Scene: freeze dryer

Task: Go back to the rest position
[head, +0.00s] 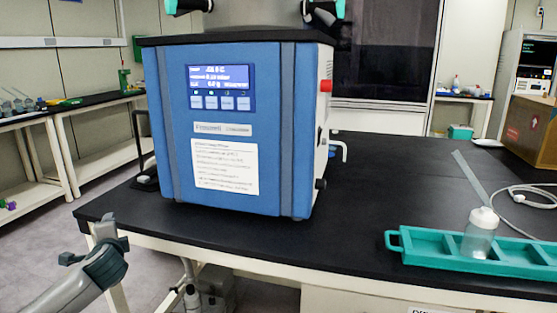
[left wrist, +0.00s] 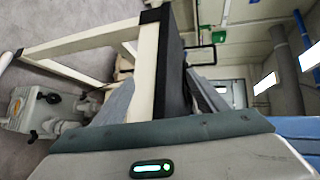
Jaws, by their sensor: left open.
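My left gripper (head: 88,242) is at the lower left in the head view, beside the front left corner of the black table (head: 390,200). It is open, with nothing seen between its fingers. The left wrist view shows its two grey fingers (left wrist: 160,98) apart, with the table's edge and a pale leg in view beyond them. The blue freeze dryer (head: 225,160) stands on the table, its display lit. My right gripper is not in view.
A teal tray (head: 430,257) with a clear white-capped bottle (head: 480,235) lies at the table's right. A flat grey strip (head: 470,178), a white cable (head: 520,195) and a cardboard box (head: 530,130) are behind it. Open floor (head: 40,240) lies left of the table.

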